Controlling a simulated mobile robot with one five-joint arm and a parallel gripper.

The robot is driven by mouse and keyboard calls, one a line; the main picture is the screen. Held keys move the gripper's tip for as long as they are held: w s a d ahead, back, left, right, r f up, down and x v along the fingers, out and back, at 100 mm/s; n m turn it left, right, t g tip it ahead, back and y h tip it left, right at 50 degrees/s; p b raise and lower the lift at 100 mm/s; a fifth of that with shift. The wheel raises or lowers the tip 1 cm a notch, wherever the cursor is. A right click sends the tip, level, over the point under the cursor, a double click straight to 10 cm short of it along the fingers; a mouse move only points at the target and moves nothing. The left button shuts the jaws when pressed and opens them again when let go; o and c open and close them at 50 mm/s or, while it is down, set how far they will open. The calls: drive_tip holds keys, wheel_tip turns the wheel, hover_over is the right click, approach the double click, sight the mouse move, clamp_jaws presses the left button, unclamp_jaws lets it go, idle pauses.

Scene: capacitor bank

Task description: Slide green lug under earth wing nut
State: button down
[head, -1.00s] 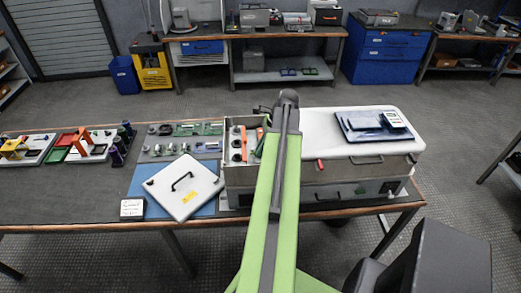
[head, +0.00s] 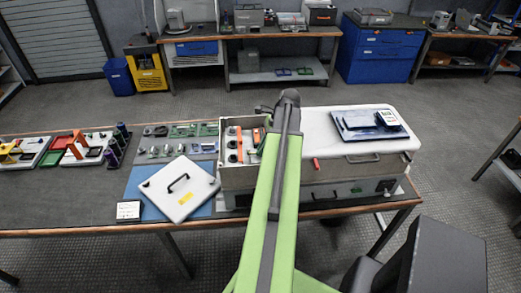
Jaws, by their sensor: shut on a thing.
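The open grey box (head: 238,178) of the capacitor bank stands on the bench, left of my arm. Inside it are upright orange bars (head: 231,137) and dark round parts. A small patch of green shows in the box beside my arm, but I cannot tell whether it is the green lug. I cannot make out the earth wing nut. My green arm reaches over the box's right side, with a dark end joint at its tip. My gripper's fingers and anything between them are hidden behind the arm.
A white lid with a black handle (head: 166,199) lies on a blue mat left of the box. Small hardware lies on a grey mat behind the lid. The bench's left front is clear.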

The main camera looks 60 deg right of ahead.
drive_tip(key=shift+s+d, duration=0.5)
drive_tip(key=shift+s, duration=0.15)
drive_tip(key=c, duration=1.4)
unclamp_jaws()
drive_tip(key=shift+o, duration=0.2)
drive_tip(key=shift+r, duration=0.15)
drive_tip(key=p+v, duration=1.6)
drive_tip(key=v, duration=0.1)
